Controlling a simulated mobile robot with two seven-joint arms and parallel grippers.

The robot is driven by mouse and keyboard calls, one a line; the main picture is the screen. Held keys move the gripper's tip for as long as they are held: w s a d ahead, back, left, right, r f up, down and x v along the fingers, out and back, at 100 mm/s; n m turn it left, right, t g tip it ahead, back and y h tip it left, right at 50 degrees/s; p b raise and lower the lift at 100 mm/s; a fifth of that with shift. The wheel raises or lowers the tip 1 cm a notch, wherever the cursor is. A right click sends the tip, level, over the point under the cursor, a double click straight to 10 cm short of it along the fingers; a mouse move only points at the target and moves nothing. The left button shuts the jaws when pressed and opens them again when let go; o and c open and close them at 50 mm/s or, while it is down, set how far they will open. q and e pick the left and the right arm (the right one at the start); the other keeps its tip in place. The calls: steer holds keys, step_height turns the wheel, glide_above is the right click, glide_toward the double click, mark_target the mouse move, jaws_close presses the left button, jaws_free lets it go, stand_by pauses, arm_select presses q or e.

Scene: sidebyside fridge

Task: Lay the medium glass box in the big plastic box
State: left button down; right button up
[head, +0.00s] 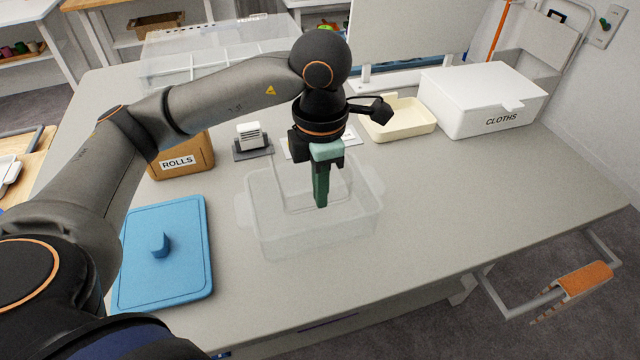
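The big plastic box (262,240) is clear, open at the top, and stands in the middle of the grey table. A smaller clear box, seemingly the medium glass box (290,190), shows as faint outlines within it. Whether it rests on the bottom or hangs above it is hard to tell. My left gripper (320,203) points down with its green fingers at the glass box, inside the big box's outline. The fingers overlap from this angle, so their gap and any grip on the glass wall are unclear. My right gripper is not in view.
A blue lid (180,270) with a knob lies front left. Behind are a ROLLS box (195,155), a small grey-and-white item (252,138), a cream tray (408,125) and a white CLOTHS box (490,95). A clear bin (180,70) stands farther back. The table's right side is clear.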

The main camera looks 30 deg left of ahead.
arm_select(q)
step_height(320, 180, down, 5)
steer(key=b, duration=0.3)
steer(key=shift+r, duration=0.1)
steer(key=shift+f+b, duration=0.75)
steer(key=shift+b, duration=0.1)
steer(key=shift+f, duration=0.2)
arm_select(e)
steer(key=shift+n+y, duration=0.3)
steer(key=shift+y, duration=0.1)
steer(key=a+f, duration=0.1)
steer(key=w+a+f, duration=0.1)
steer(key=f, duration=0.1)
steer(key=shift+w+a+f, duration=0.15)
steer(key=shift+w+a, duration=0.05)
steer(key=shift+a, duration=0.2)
arm_select(q)
steer(key=shift+r, duration=0.1)
steer(key=c, duration=1)
jaws_free()
steer(key=shift+o, duration=0.2)
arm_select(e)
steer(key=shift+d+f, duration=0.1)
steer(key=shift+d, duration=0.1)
